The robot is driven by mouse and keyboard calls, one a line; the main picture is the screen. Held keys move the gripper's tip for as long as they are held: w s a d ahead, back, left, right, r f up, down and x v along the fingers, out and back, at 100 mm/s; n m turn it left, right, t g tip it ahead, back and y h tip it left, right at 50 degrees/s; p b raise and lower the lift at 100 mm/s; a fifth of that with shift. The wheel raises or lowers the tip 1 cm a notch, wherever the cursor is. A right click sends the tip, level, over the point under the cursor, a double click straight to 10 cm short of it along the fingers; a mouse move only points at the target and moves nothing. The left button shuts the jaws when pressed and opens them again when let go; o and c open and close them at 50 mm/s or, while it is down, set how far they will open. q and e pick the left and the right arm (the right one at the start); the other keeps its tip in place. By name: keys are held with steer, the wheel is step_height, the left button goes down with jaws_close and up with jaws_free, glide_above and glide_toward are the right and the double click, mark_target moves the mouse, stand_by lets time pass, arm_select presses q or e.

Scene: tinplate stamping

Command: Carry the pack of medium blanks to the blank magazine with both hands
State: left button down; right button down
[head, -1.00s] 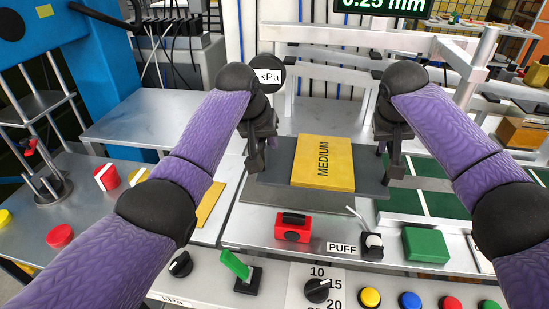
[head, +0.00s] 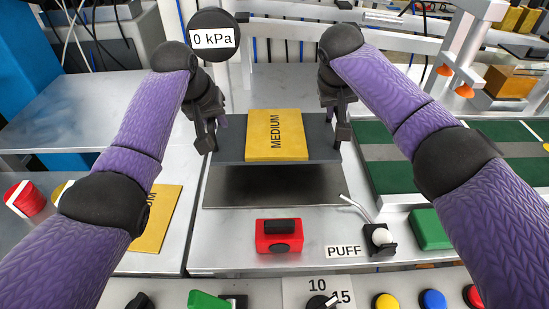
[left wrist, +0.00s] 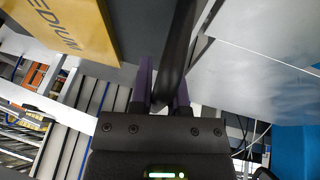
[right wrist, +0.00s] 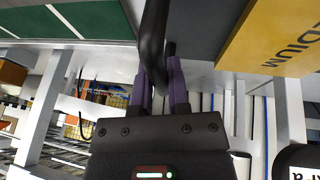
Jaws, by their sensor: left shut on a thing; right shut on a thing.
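The pack of medium blanks shows in the head view as a dark grey slab (head: 231,148) with a yellow MEDIUM label (head: 277,135) on top. It looks about level and hangs above the metal worktop. My left gripper (head: 209,138) is shut at its left end and my right gripper (head: 342,130) at its right end. In the left wrist view the fingers (left wrist: 162,88) close on a dark bar beside the pack. In the right wrist view the fingers (right wrist: 162,85) do the same. I cannot tell which part is the blank magazine.
A dark rectangle (head: 270,190) lies on the worktop below the pack. In front are a red box (head: 279,236) and the PUFF lever (head: 379,236). Green panels (head: 395,145) lie to the right, a yellow sheet (head: 155,225) to the left. A gauge (head: 212,36) reads 0 kPa.

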mark_target(218, 138)
arm_select(q)
steer(key=shift+r, duration=0.2)
arm_select(e)
steer(key=shift+s+r, duration=0.1)
steer(key=shift+r, duration=0.1)
